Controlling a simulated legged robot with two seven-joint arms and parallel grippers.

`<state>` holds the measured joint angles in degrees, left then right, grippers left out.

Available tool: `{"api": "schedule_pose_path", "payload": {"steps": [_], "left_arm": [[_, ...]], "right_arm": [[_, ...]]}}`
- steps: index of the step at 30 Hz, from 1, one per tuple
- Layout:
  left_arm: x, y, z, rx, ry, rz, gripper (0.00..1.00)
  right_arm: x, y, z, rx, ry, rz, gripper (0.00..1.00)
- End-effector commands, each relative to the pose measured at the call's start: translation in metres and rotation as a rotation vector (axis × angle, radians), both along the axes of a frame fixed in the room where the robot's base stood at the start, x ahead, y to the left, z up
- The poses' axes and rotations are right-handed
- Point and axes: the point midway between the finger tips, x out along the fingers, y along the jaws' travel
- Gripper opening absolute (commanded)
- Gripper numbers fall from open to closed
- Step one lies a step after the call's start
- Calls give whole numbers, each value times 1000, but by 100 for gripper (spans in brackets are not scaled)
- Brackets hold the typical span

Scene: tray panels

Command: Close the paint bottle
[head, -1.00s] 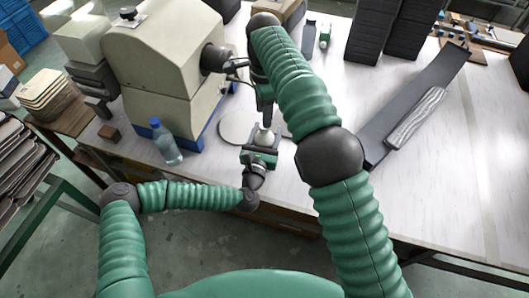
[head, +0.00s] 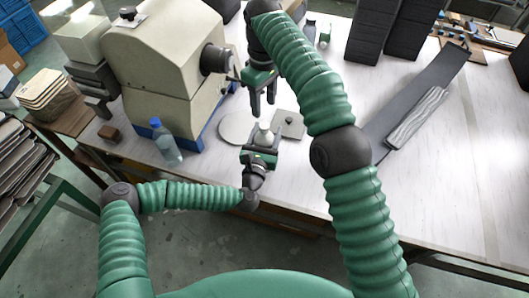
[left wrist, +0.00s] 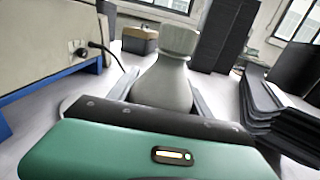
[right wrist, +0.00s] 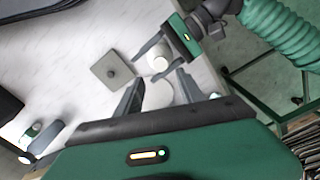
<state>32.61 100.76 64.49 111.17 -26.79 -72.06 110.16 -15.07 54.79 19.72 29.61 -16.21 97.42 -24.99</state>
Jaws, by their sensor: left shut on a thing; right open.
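The paint bottle (head: 265,134) is a small pale bottle standing upright near the table's front edge. My left gripper (head: 261,148) is shut on its body from the front. In the left wrist view the bottle (left wrist: 163,80) has a wide, light grey-beige top (left wrist: 178,40) over a narrower neck, which looks like a cap sitting on it; how tight it is cannot be told. My right gripper (head: 263,108) is open and empty, pointing down above and behind the bottle, clear of it. The right wrist view shows the bottle (right wrist: 160,63) beyond its open fingers.
A pale round disc (head: 233,130) lies left of the bottle, and a grey square plate with a small knob (head: 289,122) lies to the right. A beige machine (head: 165,75) and a blue-capped water bottle (head: 166,143) stand left. The table is clear on the right front.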

Motion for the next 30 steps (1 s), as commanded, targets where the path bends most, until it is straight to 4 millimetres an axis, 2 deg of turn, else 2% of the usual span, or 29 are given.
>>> {"api": "schedule_pose_path", "payload": {"steps": [10, 21, 25, 30], "left_arm": [[0, 0, 1, 0, -1, 0, 0], [0, 0, 1, -1, -1, 0, 0], [0, 0, 1, 0, -1, 0, 0], [0, 0, 1, 0, -1, 0, 0]], "right_arm": [[0, 0, -7, -2, 3, -2, 45], [-2, -1, -66, 0, 3, -3, 45], [-1, 0, -77, 0, 1, -3, 45], [-1, 0, -81, 0, 0, -4, 45]]}}
